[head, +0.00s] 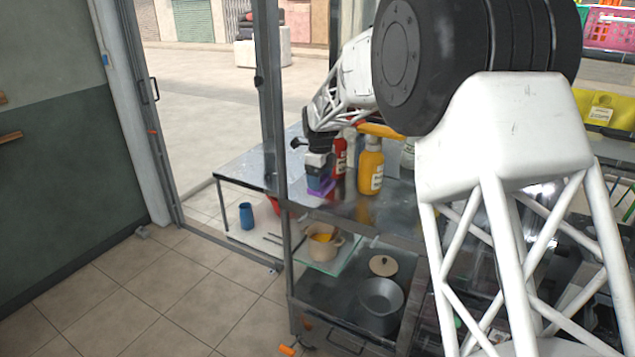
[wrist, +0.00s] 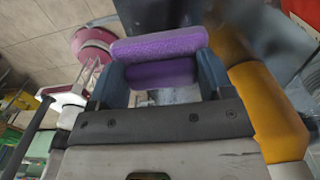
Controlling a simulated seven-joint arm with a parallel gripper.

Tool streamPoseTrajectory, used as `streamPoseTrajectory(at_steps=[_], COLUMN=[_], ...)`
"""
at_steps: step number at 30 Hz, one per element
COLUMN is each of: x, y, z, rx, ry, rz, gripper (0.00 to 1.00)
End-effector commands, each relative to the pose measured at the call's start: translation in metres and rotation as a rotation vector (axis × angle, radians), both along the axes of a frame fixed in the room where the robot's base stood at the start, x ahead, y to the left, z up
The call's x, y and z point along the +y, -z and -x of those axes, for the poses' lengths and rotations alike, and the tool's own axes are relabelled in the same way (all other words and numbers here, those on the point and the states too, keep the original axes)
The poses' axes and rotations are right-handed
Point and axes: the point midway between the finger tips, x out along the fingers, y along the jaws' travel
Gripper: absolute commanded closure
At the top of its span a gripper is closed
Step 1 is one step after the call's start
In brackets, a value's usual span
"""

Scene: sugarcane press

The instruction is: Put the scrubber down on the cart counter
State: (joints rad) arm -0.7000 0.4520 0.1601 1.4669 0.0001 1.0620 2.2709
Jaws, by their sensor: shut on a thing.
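The purple scrubber (wrist: 158,46) sits between the two fingers of my gripper (wrist: 160,76) in the wrist view. My gripper is shut on it. In the head view my gripper (head: 318,165) points down at the cart counter (head: 345,212), and the scrubber (head: 319,186) shows as a small purple patch at its lower end. The scrubber is low over the counter's metal top, left of the bottles. I cannot tell whether it touches the surface. My arm hides the right part of the counter in the head view.
A yellow bottle (head: 370,168) stands close to the right of my gripper, with a red bottle (head: 339,155) behind. The yellow one is also close in the wrist view (wrist: 268,115). A pot (head: 325,246) and a pan (head: 380,302) sit below. The counter's front left looks clear.

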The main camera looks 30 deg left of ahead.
Motion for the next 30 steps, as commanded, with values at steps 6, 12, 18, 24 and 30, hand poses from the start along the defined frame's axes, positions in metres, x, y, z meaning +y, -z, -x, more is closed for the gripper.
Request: streamPoseTrajectory(at_steps=[6,12,18,24,30], x=[0.016,0.025,0.027,0.027,0.027], y=[0.003,0.004,0.004,0.004,0.014], z=[-0.02,-0.031,-0.033,-0.033,-0.033], rx=[0.001,0.0,0.0,0.0,0.002], ry=[0.0,0.0,0.0,0.0,0.0], rz=[0.001,0.0,0.0,0.0,0.002], gripper=[0.48,0.48,0.48,0.48,0.48])
